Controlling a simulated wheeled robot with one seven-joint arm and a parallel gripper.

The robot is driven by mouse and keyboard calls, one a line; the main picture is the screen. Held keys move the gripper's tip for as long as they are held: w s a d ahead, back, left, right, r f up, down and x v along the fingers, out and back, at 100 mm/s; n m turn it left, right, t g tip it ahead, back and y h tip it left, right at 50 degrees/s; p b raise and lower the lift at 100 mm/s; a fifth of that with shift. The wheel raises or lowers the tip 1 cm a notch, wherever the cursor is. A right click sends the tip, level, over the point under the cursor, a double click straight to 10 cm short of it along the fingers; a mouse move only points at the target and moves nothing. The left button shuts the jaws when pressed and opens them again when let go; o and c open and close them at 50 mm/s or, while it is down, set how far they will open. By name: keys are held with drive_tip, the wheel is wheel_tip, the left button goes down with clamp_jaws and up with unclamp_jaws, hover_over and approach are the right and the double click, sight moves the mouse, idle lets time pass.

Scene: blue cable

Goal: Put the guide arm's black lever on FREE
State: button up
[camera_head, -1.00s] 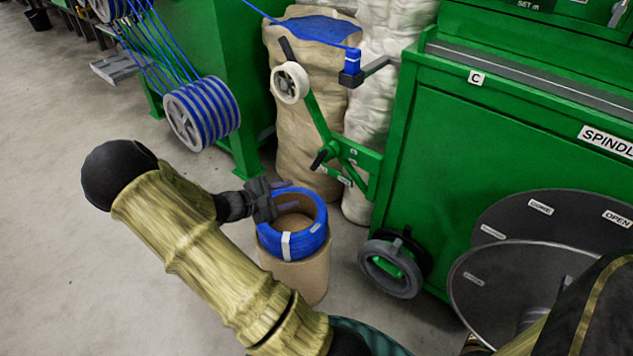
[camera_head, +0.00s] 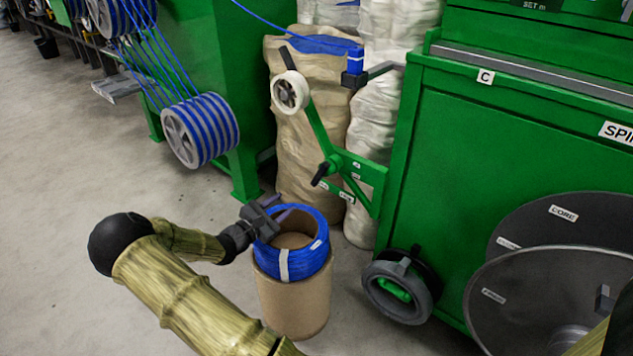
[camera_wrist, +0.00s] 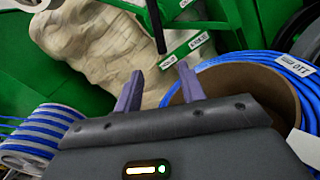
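The green guide arm (camera_head: 318,128) carries a white roller (camera_head: 290,92) at its upper end. Its black lever (camera_head: 320,174) sits at the lower pivot, with small white labels (camera_head: 347,197) below it, too small to read. In the wrist view the black lever (camera_wrist: 155,25) stands ahead of the fingers, its tip near a label plate (camera_wrist: 184,49) whose words I cannot read. My gripper (camera_head: 275,212) is over the left rim of the blue coil, below and left of the lever, apart from it. In the wrist view my gripper (camera_wrist: 160,88) has two purple fingers wide apart, with nothing between them.
A blue cable coil (camera_head: 283,265) sits on a cardboard drum (camera_head: 300,305) close to my gripper. A green machine cabinet (camera_head: 470,200) stands to the right, with a grey handwheel (camera_head: 395,285) low on it. Wrapped sacks (camera_head: 295,150) stand behind the guide arm. A cable reel (camera_head: 200,130) is at left.

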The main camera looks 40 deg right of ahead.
sight(315, 181)
drive_tip(key=d+b, duration=0.2)
drive_tip(key=d, duration=0.3)
drive_tip(key=w+d+b, duration=0.1)
drive_tip(key=d, duration=0.4)
drive_tip(key=d+b, duration=0.2)
drive_tip(key=d, duration=0.4)
drive_tip(key=shift+w+b, duration=0.15)
drive_tip(key=shift+b, duration=0.2)
clamp_jaws()
